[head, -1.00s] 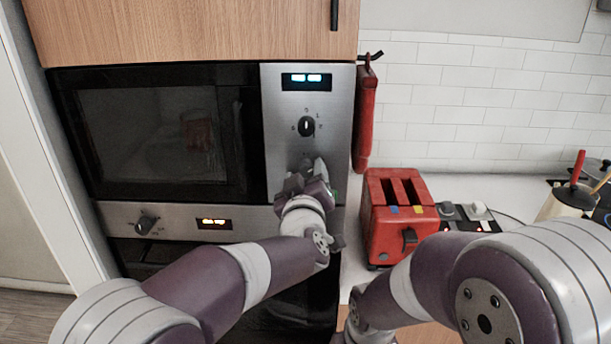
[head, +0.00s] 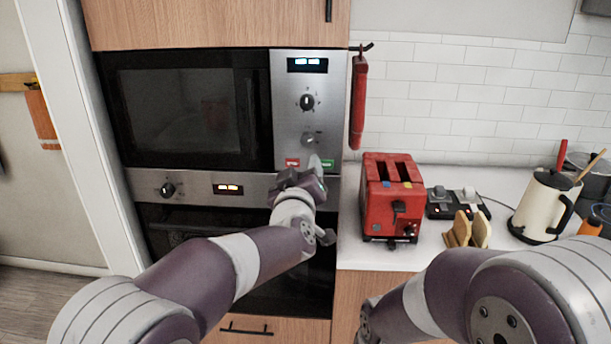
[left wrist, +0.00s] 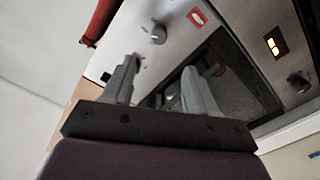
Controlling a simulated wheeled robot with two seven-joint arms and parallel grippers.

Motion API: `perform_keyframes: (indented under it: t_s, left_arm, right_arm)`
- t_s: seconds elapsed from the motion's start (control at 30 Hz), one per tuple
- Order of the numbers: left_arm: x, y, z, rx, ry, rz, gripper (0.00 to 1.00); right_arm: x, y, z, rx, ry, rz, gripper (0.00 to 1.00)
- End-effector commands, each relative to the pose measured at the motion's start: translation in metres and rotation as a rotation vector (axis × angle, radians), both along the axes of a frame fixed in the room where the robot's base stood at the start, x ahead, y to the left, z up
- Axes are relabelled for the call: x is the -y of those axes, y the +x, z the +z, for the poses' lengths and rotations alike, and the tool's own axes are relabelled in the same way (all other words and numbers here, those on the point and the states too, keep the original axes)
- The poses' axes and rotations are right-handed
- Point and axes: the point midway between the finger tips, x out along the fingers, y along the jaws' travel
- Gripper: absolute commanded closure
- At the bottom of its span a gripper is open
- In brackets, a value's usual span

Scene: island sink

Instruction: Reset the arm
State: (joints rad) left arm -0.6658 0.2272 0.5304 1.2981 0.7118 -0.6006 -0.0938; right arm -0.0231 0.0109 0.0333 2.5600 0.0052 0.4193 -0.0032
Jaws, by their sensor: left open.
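My left gripper (head: 312,168) is in front of the lower part of the microwave's control panel (head: 308,128), close to the red and green buttons. In the left wrist view, its two grey fingers (left wrist: 158,88) stand apart with nothing between them, facing the steel panel with a knob and a red button. My left arm reaches in from the left. My right arm shows at the lower right of the head view; its gripper is out of the picture.
A black-glass microwave (head: 185,115) sits above a built-in oven (head: 160,225). On the white counter stand a red toaster (head: 376,205), bread slices (head: 460,232) and a cream kettle (head: 540,208). A red mitt (head: 358,105) hangs at the wall.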

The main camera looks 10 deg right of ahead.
Motion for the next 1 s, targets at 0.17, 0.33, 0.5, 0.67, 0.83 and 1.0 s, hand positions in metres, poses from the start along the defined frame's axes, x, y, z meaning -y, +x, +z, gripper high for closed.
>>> perform_keyframes:
  t_s: [0.17,0.33,0.5,0.67,0.83,1.0]
  left_arm:
    - [0.0,0.0,0.001,0.0,0.0,0.0,0.42]
    - [0.01,-0.005,-0.017,-0.063,0.033,-0.059,0.42]
    - [-0.005,-0.064,-0.133,-0.412,0.329,-0.269,0.42]
    - [-0.121,-0.149,-0.219,-0.827,0.592,-0.338,0.42]
    - [-0.236,-0.248,-0.255,-1.18,0.715,-0.321,0.42]
    - [-0.303,-0.302,-0.256,-1.324,0.675,-0.219,0.42]
  right_arm:
    - [0.0,0.0,0.0,0.0,0.0,0.0,0.57]
    - [0.0,0.0,0.0,0.0,0.0,0.0,0.57]
    - [0.0,0.0,0.0,0.0,0.0,0.0,0.57]
    - [0.0,0.0,0.0,0.0,0.0,0.0,0.57]
    - [0.0,0.0,0.0,0.0,0.0,0.0,0.57]
    - [0.0,0.0,0.0,0.0,0.0,0.0,0.57]
